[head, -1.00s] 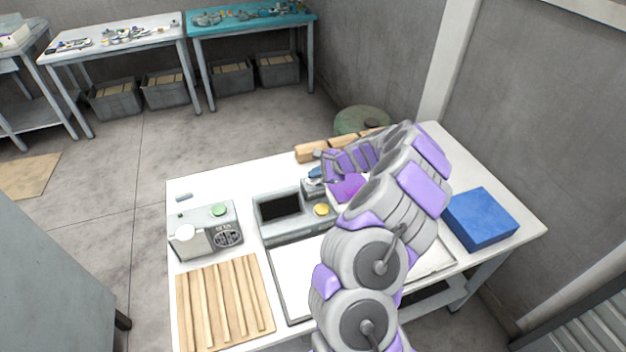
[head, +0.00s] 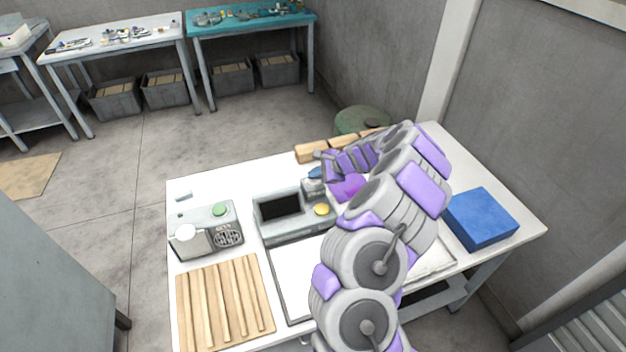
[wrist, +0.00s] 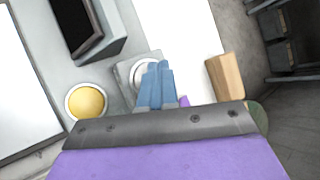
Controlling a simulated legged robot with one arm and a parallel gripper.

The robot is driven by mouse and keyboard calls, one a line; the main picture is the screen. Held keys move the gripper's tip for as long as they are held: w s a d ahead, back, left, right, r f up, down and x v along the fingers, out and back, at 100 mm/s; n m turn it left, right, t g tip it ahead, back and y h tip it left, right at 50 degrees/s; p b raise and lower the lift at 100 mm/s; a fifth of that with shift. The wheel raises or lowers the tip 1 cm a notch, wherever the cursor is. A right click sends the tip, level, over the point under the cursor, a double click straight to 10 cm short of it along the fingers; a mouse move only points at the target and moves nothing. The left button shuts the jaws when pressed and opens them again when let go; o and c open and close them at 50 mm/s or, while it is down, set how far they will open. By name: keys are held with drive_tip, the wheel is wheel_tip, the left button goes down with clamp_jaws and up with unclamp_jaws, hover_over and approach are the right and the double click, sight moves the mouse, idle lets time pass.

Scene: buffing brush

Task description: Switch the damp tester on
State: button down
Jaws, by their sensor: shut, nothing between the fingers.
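No label shows which device is the damp tester. A grey device (head: 290,219) with a dark screen and a yellow button (head: 321,209) stands mid-table; the button also shows in the wrist view (wrist: 87,102). Beside it is a small grey box (head: 312,187) with a round pale top (wrist: 143,74). A grey device (head: 205,232) with a green button (head: 219,209) and a round grille stands at the left. My gripper (wrist: 158,68) has its blue fingers together and empty, over the small box in the wrist view. Contact cannot be told.
A slatted wooden board (head: 225,303) lies front left, and a blue block (head: 480,218) sits at the right. Wooden blocks (head: 312,152) line the back edge. A white panel with a dark rim (head: 292,278) lies in front of the screen device. My arm hides part of the table.

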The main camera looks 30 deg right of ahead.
sight(315, 181)
drive_tip(key=shift+f, duration=0.35)
drive_tip(key=shift+r, duration=0.1)
drive_tip(key=shift+r+p, duration=0.4)
drive_tip(key=shift+p, duration=0.1)
wheel_tip(315, 181, up, 6)
drive_tip(key=p, duration=0.5)
idle(0.4)
